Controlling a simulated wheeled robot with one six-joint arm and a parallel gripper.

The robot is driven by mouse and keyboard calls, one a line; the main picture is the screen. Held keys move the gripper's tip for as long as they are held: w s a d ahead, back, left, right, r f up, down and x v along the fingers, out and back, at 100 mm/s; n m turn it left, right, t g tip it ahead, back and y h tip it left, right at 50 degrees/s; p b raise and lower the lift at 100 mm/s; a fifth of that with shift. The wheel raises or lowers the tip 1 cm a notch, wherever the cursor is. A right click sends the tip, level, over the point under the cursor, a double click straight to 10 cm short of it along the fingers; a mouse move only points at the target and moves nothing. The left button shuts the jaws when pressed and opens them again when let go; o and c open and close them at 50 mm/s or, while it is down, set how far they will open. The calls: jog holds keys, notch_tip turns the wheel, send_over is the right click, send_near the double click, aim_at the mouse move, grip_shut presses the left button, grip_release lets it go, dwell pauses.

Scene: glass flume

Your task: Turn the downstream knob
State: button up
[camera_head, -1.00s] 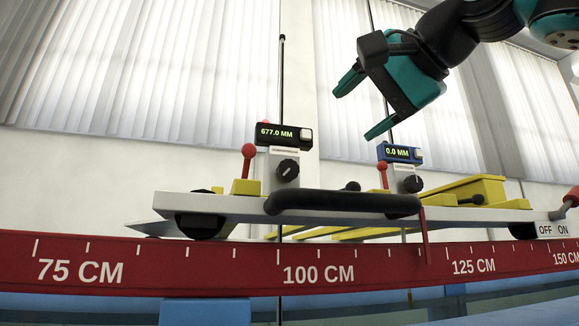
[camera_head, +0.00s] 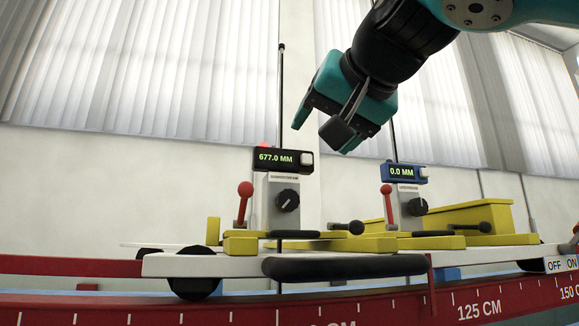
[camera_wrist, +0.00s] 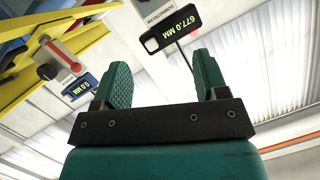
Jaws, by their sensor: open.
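The downstream knob (camera_head: 287,200) is a black round dial with a pale pointer mark. It sits on the grey post under the black 677.0 MM display (camera_head: 283,160). My gripper (camera_head: 326,132) is above and right of that display in the head view, pointing down-left. In the wrist view my gripper (camera_wrist: 165,85) has its teal fingers apart with nothing between them, and is clear of the knob.
A second post carries a blue 0.0 MM display (camera_head: 406,173) and another black knob (camera_head: 417,207). Red-balled levers (camera_head: 245,190) (camera_head: 387,190) stand beside the posts. A thin dark rod (camera_head: 281,95) rises behind the 677.0 MM display. A black handle (camera_head: 345,265) runs along the carriage front.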

jog(key=s+a+n+h+p, duration=0.1)
jog(key=s+n+h+p, duration=0.1)
jog(key=s+n+p, duration=0.1)
jog(key=h, duration=0.1)
send_near(289, 197)
jog(key=shift+g, duration=0.3)
jog(key=x, duration=1)
jog(key=shift+w+r, duration=0.1)
jog(key=shift+r, duration=0.2)
jog(key=c, duration=0.9)
jog(key=shift+c, duration=0.2)
